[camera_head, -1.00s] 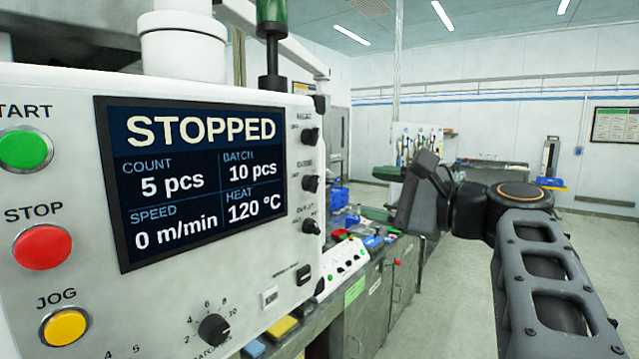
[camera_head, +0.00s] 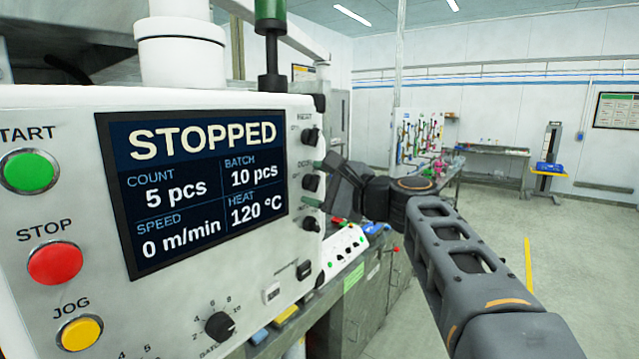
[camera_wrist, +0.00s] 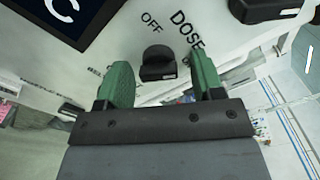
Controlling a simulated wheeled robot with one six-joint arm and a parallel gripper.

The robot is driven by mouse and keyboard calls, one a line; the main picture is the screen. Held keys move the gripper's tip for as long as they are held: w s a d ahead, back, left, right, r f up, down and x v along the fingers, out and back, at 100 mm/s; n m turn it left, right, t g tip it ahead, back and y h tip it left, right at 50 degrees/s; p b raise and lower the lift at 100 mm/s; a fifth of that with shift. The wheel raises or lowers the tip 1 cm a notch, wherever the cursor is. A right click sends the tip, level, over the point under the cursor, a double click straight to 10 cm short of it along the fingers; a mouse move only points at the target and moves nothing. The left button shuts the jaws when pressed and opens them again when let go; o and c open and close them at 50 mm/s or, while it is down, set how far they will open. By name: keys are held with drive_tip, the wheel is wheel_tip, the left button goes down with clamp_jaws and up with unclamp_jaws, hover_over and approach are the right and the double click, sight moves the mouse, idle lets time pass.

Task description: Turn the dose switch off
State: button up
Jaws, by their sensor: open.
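The dose switch (camera_wrist: 157,60) is a black knob on the pale panel, with the printed words OFF and DOSE beside it in the wrist view. In the head view it is the middle of three knobs (camera_head: 311,182) on the panel's right side. My gripper (camera_wrist: 163,68) is open, with one green finger on each side of the switch in the picture. I cannot tell whether the fingers touch it. In the head view my gripper (camera_head: 318,184) is at the panel's right edge, close to the knob. The switch's setting is not clear.
The display (camera_head: 195,183) reads STOPPED. A knob above (camera_head: 310,135) and one below (camera_head: 311,223) sit close to the dose switch. START (camera_head: 30,172), STOP (camera_head: 55,264) and JOG (camera_head: 80,333) buttons are at left. Open floor lies at right.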

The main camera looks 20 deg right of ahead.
drive_tip(key=c, duration=0.9)
drive_tip(key=shift+f+n+b, duration=0.15)
drive_tip(key=shift+n+b, duration=0.15)
drive_tip(key=shift+b, duration=0.3)
drive_tip(key=shift+f+n+b, duration=0.1)
drive_tip(key=shift+n+b, duration=0.5)
drive_tip(key=shift+b, duration=0.35)
drive_tip(key=n+b, duration=0.3)
drive_tip(key=b, duration=0.1)
drive_tip(key=shift+n, duration=0.3)
drive_tip(key=n+b, duration=0.3)
drive_tip(key=shift+r, duration=0.2)
drive_tip(key=shift+r+n+b, duration=0.2)
drive_tip(key=shift+n+b, duration=0.95)
drive_tip(key=shift+n, duration=0.55)
